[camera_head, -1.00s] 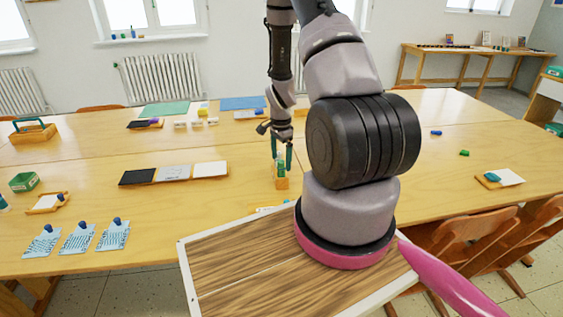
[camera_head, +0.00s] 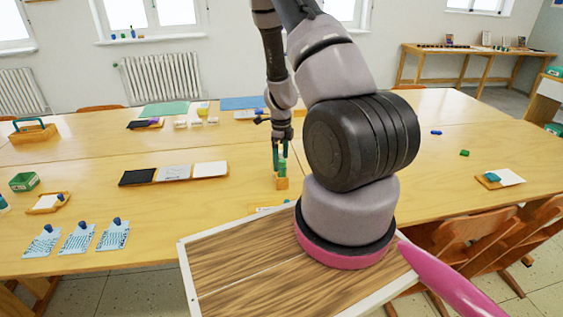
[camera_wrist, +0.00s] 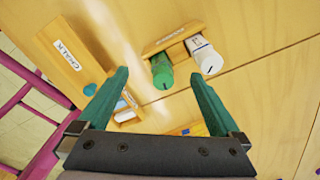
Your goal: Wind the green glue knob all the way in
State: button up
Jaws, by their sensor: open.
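The green glue stick (camera_wrist: 161,72) stands in a small wooden holder (camera_wrist: 172,40) in the wrist view, beside a white stick (camera_wrist: 205,56). Its round green end faces the camera and bears a dark mark. My gripper (camera_wrist: 160,80) is open, with one teal finger on each side of the green stick. A gap shows between each finger and the stick, and nothing is held. In the head view my gripper (camera_head: 280,150) points down over the holder (camera_head: 282,184), with the green stick (camera_head: 282,168) just below. The white stick cannot be made out there.
A wooden box labelled "CHALK" (camera_wrist: 85,65) lies left of the holder in the wrist view. In the head view a wooden tray with dark and light panels (camera_head: 175,174) lies to the left. The table (camera_head: 370,210) right of my arm is mostly clear.

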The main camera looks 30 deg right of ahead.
jog(key=shift+d, duration=0.1)
dwell(0.6)
jog(key=c, duration=1.4)
jog(key=shift+c, duration=0.2)
jog(key=n, duration=1.1)
jog(key=o, duration=1.4)
jog(key=shift+o, duration=0.2)
